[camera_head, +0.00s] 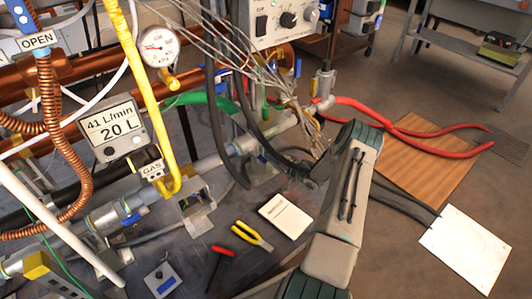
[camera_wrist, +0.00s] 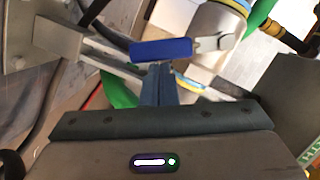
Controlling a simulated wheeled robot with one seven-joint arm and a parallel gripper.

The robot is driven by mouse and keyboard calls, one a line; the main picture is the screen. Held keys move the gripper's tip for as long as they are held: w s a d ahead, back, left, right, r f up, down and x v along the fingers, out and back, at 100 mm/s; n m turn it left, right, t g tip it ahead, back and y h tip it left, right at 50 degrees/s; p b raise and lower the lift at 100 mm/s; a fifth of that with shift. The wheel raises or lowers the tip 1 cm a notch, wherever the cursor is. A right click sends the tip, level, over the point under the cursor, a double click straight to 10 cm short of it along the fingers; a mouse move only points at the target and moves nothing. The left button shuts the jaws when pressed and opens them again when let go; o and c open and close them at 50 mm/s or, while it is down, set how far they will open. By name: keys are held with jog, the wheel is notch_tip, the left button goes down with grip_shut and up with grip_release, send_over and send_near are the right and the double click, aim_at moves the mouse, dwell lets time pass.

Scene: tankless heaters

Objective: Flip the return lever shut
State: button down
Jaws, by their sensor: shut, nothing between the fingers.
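A blue lever (camera_wrist: 161,50) lies across the wrist view, with a grey metal end (camera_wrist: 215,42) at its right. My gripper (camera_wrist: 158,70) is shut and empty. Its fingertips are right at the lever's lower edge in the wrist view; I cannot tell whether they touch it. In the head view my arm reaches in from the lower right toward the pipes, and the fingertips are not clear among the cables. Blue handles show on the pipework in the head view (camera_head: 131,217), but I cannot tell which one is the return lever.
A gauge (camera_head: 157,46), a yellow gas pipe (camera_head: 143,90) and a flow display (camera_head: 113,128) stand at the left. Loose grey cables hang near my arm. Red-handled and yellow pliers (camera_head: 252,236) and a white booklet (camera_head: 286,215) lie below.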

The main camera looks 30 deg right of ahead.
jog(key=shift+s+a+f+b, duration=0.25)
jog(key=shift+a+f+b, duration=0.2)
jog(key=shift+a+f, duration=0.4)
jog(key=shift+s+a+f, duration=0.15)
jog(key=shift+a+f, duration=0.3)
jog(key=shift+a, duration=0.5)
jog(key=shift+d+f+b, duration=0.1)
jog(key=shift+b, duration=0.2)
jog(key=s+d+p, duration=0.1)
jog(key=s+d, duration=0.7)
jog(key=shift+d+p, duration=0.2)
jog(key=shift+p, duration=0.15)
jog(key=shift+s, duration=0.1)
